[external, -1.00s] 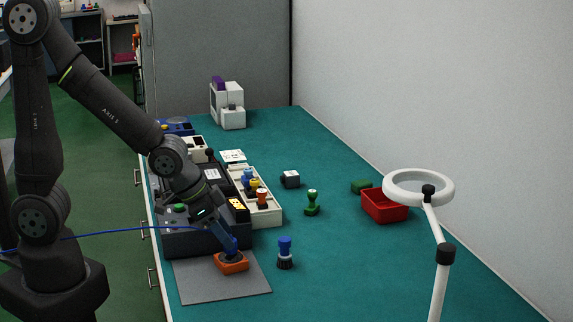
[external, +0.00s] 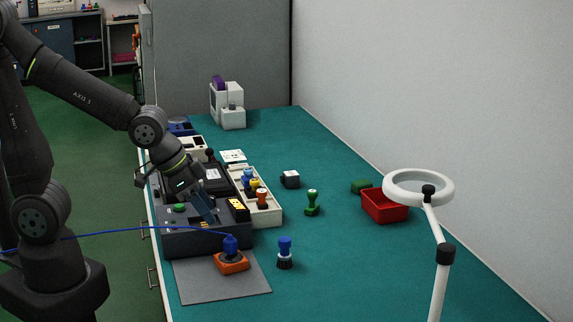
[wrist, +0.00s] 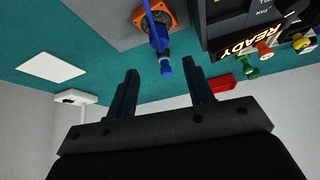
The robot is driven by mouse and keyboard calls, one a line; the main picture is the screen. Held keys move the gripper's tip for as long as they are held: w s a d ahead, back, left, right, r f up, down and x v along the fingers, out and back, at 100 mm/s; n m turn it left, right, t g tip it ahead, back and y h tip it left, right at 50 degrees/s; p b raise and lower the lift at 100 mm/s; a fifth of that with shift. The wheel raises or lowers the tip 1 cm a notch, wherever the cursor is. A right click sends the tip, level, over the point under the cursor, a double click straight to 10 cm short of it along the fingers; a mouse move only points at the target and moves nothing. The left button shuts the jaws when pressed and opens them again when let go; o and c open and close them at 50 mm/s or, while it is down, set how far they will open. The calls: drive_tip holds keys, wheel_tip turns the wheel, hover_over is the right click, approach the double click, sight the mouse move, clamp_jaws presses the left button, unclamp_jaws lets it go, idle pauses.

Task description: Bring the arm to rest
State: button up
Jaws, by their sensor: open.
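My gripper (external: 207,213) is open and empty in the external view, above the dark test box (external: 215,241). In the wrist view its two dark blue fingers (wrist: 163,80) stand apart with nothing held between them. The orange fan unit (external: 231,264) sits on the grey mat (external: 225,287). A blue plug (external: 231,243) with a blue cable stands on top of the fan unit, apart from my gripper. The fan unit also shows at the top of the wrist view (wrist: 166,14).
A blue-and-black stamp-like piece (external: 285,253) and a green one (external: 312,203) stand on the teal bench. A cream rack (external: 262,213) holds several coloured pieces. A red bin (external: 384,207) and a white ring magnifier (external: 445,190) are on the right. The bench's middle front is clear.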

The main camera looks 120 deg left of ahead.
sight(230, 239)
drive_tip(key=x, duration=1)
wheel_tip(230, 239, up, 4)
drive_tip(key=shift+r, duration=0.1)
drive_tip(key=d+r, duration=0.7)
drive_tip(key=d, duration=0.4)
drive_tip(key=w+a+r+n, duration=0.1)
drive_tip(key=w+a+r, duration=0.2)
drive_tip(key=w+a, duration=0.4)
drive_tip(key=shift+w+a+g+y, duration=0.15)
drive_tip(key=shift+a+g+y, duration=0.15)
drive_tip(key=shift+a+y, duration=0.15)
drive_tip(key=s+d+f+m, duration=0.1)
drive_tip(key=s+d+f, duration=0.2)
drive_tip(key=s+d, duration=0.4)
drive_tip(key=shift+h, duration=0.45)
drive_tip(key=shift+s+a+f, duration=0.1)
drive_tip(key=shift+a+f, duration=1.5)
drive_tip(key=shift+a, duration=0.2)
